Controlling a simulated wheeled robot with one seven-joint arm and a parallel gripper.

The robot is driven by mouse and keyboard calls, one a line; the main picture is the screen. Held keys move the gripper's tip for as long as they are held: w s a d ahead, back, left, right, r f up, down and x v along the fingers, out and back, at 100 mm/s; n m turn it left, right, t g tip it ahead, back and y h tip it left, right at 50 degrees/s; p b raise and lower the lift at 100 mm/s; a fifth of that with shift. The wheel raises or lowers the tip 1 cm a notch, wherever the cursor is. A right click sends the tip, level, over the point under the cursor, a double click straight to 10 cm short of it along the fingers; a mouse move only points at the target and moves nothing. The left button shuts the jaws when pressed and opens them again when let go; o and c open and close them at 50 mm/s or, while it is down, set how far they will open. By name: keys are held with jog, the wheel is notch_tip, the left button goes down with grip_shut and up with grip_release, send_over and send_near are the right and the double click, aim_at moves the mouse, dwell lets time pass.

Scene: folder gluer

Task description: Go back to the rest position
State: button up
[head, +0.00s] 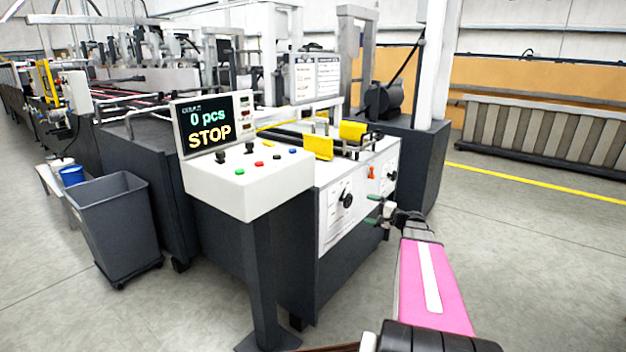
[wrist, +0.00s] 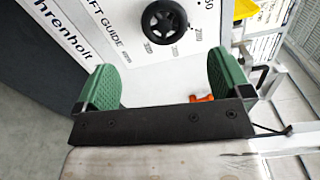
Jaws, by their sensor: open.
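My gripper (head: 373,210) is in front of the machine's white side panel (head: 333,222) in the head view, with my arm reaching in from the lower right. In the wrist view my gripper (wrist: 165,85) has its two green finger pads wide apart with nothing held between them. A black round knob (wrist: 164,21) on the panel lies beyond the fingers, apart from them. It also shows in the head view (head: 346,200). An orange part (wrist: 201,98) shows near the right finger, partly hidden by the gripper; a small orange handle (head: 371,173) shows on the panel in the head view.
The control console (head: 245,185) reads "0 pcs STOP". Yellow guides (head: 352,131) stand on the machine top. A grey bin (head: 117,225) is at the left. The floor (head: 530,270) at the right is clear, with a yellow line (head: 540,184) across it.

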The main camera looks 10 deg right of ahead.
jog(key=s+a+f+n+g+h, duration=0.25)
jog(key=s+a+f+g, duration=0.2)
jog(key=a, duration=0.35)
jog(key=s+a+f+n+g+h, duration=0.1)
jog(key=s+a+f+n+g, duration=0.3)
jog(key=a, duration=0.3)
jog(key=s+a+f+n+g+h, duration=0.2)
jog(key=s+f+h, duration=0.1)
jog(key=s, duration=0.3)
jog(key=s+a+f+n+g+h, duration=0.1)
jog(key=s+f+n+g+h, duration=0.1)
jog(key=s+h, duration=0.4)
jog(key=shift+s+a+f, duration=0.4)
jog(key=shift+s+f, duration=0.05)
jog(key=shift+s, duration=0.2)
